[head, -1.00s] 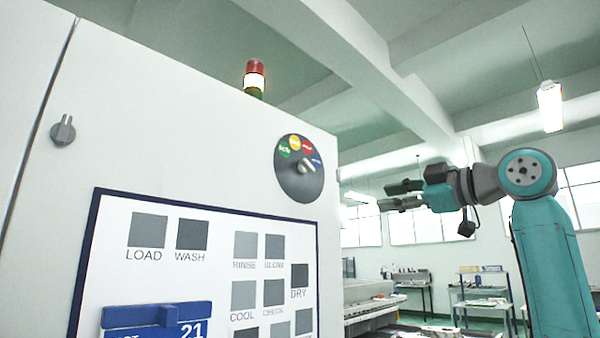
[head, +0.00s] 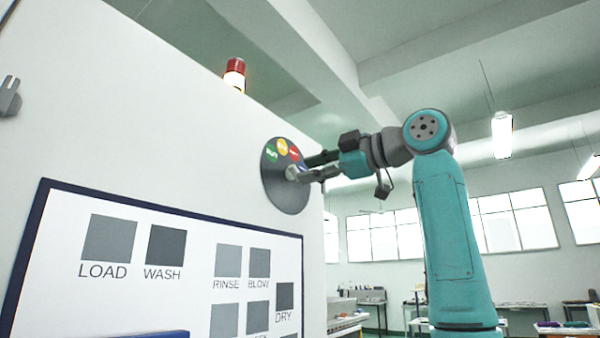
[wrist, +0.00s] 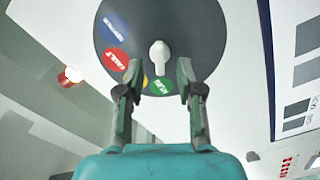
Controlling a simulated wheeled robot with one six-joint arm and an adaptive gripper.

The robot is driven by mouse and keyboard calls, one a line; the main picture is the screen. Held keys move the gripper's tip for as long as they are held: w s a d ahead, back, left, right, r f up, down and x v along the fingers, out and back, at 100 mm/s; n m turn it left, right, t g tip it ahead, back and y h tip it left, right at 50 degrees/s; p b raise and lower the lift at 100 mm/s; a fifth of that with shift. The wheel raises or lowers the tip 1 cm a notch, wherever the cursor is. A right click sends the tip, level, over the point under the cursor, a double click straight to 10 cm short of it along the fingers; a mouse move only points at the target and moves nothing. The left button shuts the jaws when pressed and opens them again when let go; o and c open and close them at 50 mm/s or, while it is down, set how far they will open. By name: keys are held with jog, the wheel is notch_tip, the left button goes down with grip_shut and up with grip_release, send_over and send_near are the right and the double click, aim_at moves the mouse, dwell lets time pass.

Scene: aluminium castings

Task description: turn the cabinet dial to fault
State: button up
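The cabinet dial (head: 284,198) is a dark grey disc on the white cabinet's front, with blue, red, yellow and green label spots. In the wrist view the dial (wrist: 205,30) fills the top middle. The red spot (wrist: 114,60) appears to read FAULT and lies left of the knob. The yellow spot is mostly hidden by my left finger. My gripper (wrist: 158,70) is open, its fingertips apart on either side of the knob's lower end. In the head view my gripper (head: 305,168) is at the dial.
The white cabinet (head: 120,120) carries a blue-framed panel (head: 150,205) of grey squares below the dial. A grey handle (head: 9,97) is at far left. A red and white signal lamp (head: 235,73) stands on top. Open room with benches (head: 372,305) lies to the right.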

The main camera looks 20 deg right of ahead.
aim_at(294, 173)
jog(key=shift+x, duration=1.6)
grip_shut()
jog(key=shift+m, duration=0.3)
jog(key=shift+f+m, duration=0.1)
jog(key=shift+m, duration=7.5)
